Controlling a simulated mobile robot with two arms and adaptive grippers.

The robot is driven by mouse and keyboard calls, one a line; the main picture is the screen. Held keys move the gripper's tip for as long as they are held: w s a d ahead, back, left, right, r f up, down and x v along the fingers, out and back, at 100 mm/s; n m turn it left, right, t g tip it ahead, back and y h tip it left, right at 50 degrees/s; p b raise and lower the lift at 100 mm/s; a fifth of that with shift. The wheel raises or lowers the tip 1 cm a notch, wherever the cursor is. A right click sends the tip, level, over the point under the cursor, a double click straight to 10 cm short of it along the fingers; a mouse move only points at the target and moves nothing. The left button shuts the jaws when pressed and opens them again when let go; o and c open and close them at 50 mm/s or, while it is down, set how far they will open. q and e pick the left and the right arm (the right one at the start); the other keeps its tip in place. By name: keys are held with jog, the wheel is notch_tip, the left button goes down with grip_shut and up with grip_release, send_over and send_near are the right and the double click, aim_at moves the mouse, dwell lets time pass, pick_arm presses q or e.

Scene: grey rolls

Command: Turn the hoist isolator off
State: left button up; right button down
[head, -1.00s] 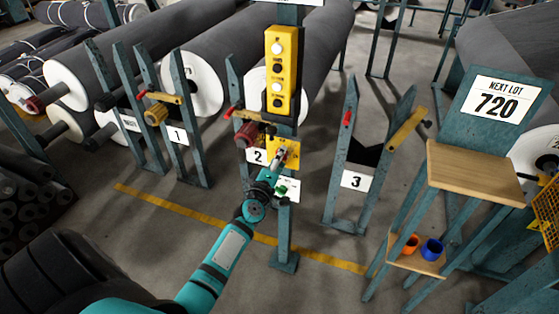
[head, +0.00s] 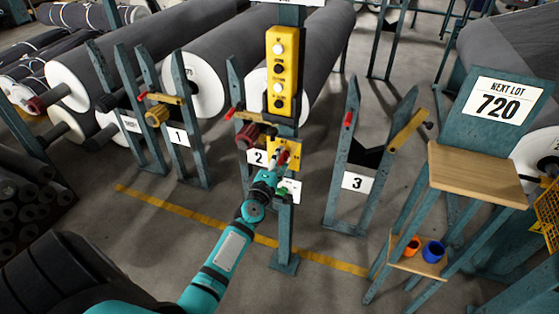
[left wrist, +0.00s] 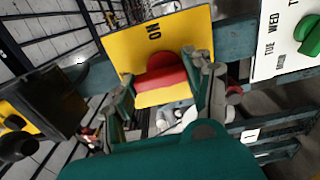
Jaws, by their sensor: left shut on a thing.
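The isolator is a yellow plate (head: 294,148) with a red handle (left wrist: 163,72), on the teal post below the yellow button box. In the left wrist view the plate (left wrist: 185,35) bears the word ON, which appears rotated. The handle lies across the plate just beside that word. My left gripper (left wrist: 160,82) has its two fingers on either side of the red handle and is shut on it. In the head view my left gripper (head: 280,163) reaches up to the plate and partly covers the handle. My right gripper is not in view.
The yellow button box (head: 282,70) is directly above the isolator. A white day plate with a green knob (left wrist: 309,35) is close beside it. Roll stands flank the post, stand 3 (head: 357,181) on the right. A wooden-topped stand (head: 473,175) is further right.

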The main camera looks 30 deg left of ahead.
pick_arm(q)
jog(key=o, duration=1.2)
jog(key=v, duration=1.2)
jog(key=shift+f, duration=0.1)
jog(key=shift+f, duration=0.1)
jog(key=s+d+f+m+g+h+p, duration=0.1)
jog(key=s+d+f+m+g+h, duration=0.2)
jog(key=f, duration=0.7)
jog(key=s+d+f+m+g, duration=0.2)
jog(key=s+d+f+m, duration=0.3)
jog(key=f, duration=0.6)
jog(key=s+d+f+m+g+h+p, duration=0.1)
jog(key=s+d+f+m+g+h, duration=0.25)
jog(key=f, duration=0.65)
jog(key=s+f+m+g, duration=0.2)
jog(key=s+f+m, duration=0.2)
jog(key=s, duration=0.6)
jog(key=s+f+m+g+y, duration=0.1)
jog(key=s+f+m+g, duration=0.2)
jog(key=s, duration=0.6)
jog(key=s+f+m+g+y, duration=0.1)
jog(key=s+f+m+g, duration=0.2)
jog(key=s+f, duration=0.4)
jog(key=shift+s+d+f+m+p, duration=0.15)
jog(key=shift+s+m, duration=0.3)
jog(key=shift+s, duration=0.45)
jog(key=shift+s+f+m+p, duration=0.15)
jog(key=shift+s+m, duration=0.25)
jog(key=shift+s, duration=0.55)
